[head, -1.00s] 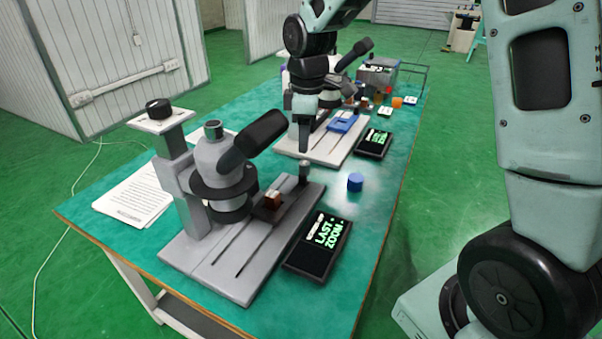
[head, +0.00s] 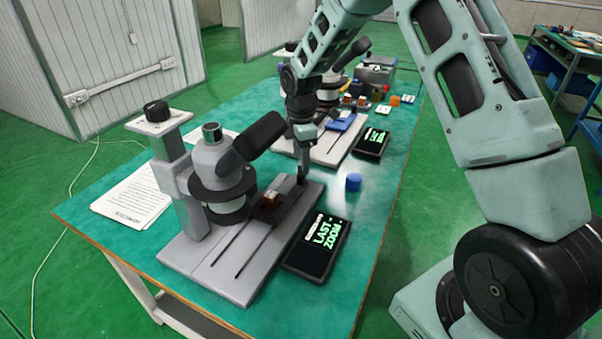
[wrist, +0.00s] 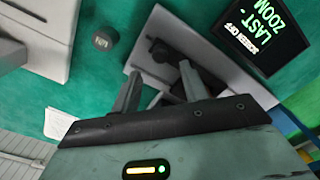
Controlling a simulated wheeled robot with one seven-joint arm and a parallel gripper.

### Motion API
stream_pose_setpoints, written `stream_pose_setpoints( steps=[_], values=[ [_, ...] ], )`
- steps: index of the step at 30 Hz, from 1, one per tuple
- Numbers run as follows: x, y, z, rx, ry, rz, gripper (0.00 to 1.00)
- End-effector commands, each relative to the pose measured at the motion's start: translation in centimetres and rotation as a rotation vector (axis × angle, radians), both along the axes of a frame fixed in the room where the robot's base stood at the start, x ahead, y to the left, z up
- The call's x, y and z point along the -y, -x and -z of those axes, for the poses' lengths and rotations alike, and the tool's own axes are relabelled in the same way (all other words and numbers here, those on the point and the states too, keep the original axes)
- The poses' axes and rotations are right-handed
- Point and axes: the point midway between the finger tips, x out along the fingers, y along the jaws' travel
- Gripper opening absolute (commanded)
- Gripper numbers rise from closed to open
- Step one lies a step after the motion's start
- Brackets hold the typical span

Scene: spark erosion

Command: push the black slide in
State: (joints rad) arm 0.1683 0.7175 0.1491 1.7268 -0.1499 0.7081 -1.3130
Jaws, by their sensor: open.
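The black slide (head: 276,205) lies on the grey base of the near microscope (head: 225,185), with a small brown and white block (head: 271,197) on it. My gripper (head: 303,178) is open, pointing down at the slide's far right end.
A black display (head: 318,246) reading LAST ZOOM lies right of the base. A blue cylinder (head: 353,182) stands behind it. A second microscope base (head: 327,150) with a blue piece (head: 340,123) is farther back. Paper (head: 135,190) lies at left. The front right table strip is clear.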

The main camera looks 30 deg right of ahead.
Motion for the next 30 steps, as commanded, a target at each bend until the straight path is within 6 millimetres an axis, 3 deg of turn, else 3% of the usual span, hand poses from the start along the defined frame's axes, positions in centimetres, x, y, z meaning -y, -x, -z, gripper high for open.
stream_pose_setpoints(
  steps=[3, 9, 15, 23, 28, 30],
  values=[
    [0.0, 0.1, 2.5, -0.005, 0.0, 0.0, 0.44],
    [0.0, 0.1, 5.4, -0.003, -0.001, 0.0, 0.44],
    [0.0, 0.1, 6.6, -0.001, 0.0, 0.001, 0.44],
    [0.0, 0.0, 6.7, 0.0, 0.0, 0.001, 0.44],
    [0.0, 0.0, 6.7, 0.0, 0.0, 0.001, 0.03],
    [0.0, 0.0, 6.7, 0.0, 0.0, 0.001, 0.0]
  ],
)
